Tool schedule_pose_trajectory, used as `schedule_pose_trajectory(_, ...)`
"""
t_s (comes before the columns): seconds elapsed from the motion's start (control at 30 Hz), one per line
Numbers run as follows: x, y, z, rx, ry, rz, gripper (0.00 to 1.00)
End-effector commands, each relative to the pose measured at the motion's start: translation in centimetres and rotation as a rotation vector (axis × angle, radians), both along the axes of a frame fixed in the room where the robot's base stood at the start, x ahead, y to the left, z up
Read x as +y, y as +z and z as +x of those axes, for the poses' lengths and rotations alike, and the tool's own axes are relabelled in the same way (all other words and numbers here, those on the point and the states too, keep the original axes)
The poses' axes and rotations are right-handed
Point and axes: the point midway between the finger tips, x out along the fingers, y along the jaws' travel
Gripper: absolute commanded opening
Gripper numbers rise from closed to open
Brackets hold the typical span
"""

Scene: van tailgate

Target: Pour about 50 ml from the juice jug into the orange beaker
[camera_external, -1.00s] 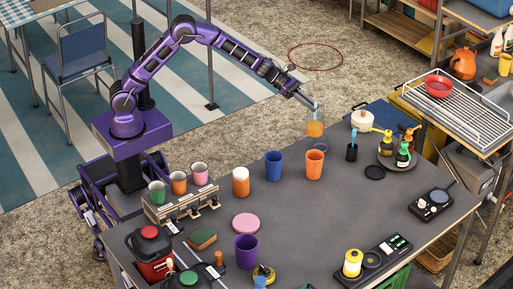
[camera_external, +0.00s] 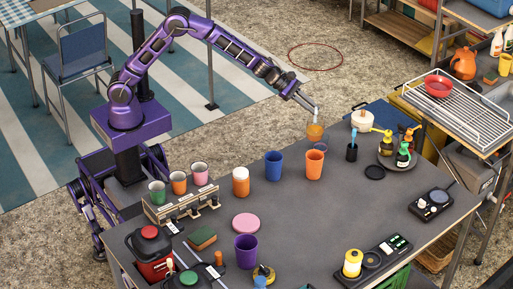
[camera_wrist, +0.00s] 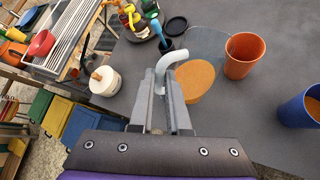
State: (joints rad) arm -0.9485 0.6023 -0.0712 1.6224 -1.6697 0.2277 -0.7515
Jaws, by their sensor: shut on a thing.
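The clear juice jug (camera_external: 315,132), with orange juice in it, is held above the far side of the table, behind the orange beaker. In the wrist view the jug (camera_wrist: 196,80) shows its pale curved handle (camera_wrist: 166,64) between my fingers. My gripper (camera_external: 311,108) is shut on that handle; it also shows in the wrist view (camera_wrist: 163,115). The orange beaker (camera_external: 314,166) stands upright on the table, just in front of and below the jug. In the wrist view the beaker (camera_wrist: 243,58) is right of the jug's clear rim. The jug's exact tilt is hard to tell.
A blue cup (camera_external: 274,167) stands left of the beaker, and an orange jar with a white lid (camera_external: 240,181) is farther left. A dark holder with a blue tool (camera_external: 352,150), a white pot (camera_external: 362,120) and a tray of bottles (camera_external: 398,160) are to the right.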

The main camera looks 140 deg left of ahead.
Motion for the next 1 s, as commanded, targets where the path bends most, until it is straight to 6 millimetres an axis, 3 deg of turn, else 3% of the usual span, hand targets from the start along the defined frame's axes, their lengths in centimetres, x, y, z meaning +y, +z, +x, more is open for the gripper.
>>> schedule_pose_trajectory(0.43, -2.2, 0.6, 2.7, 0.221, -0.003, 0.19, 0.0)
schedule_pose_trajectory(0.67, -2.8, 2.2, 3.4, 0.332, -0.003, 0.282, 0.0)
schedule_pose_trajectory(1.0, -3.3, 1.7, 4.1, 0.422, -0.002, 0.36, 0.0)
